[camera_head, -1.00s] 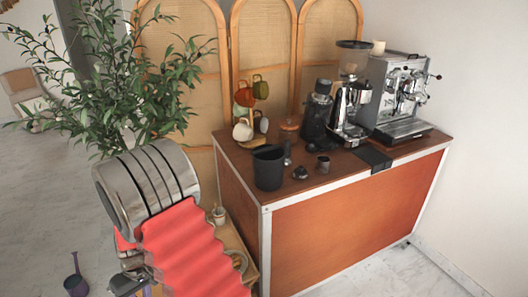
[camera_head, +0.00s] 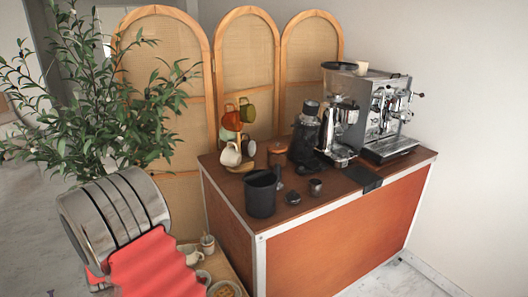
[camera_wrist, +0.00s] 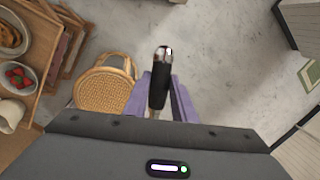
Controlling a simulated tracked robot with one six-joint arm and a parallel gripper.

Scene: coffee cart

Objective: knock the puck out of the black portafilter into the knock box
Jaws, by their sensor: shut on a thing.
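My gripper (camera_wrist: 160,100) shows in the wrist view, with purple fingers shut on the black portafilter (camera_wrist: 160,84). Its dark handle with a shiny metal end stands up between the fingers, and the rest of it, with any puck, is hidden. Below it in the wrist view is pale floor. The black knock box (camera_head: 261,196) stands on the near left part of the cart top in the head view, with its open mouth up. The gripper and portafilter cannot be made out in the head view, where part of my arm fills the lower left, apart from the box.
A small metal cup (camera_head: 315,187) is right of the box.

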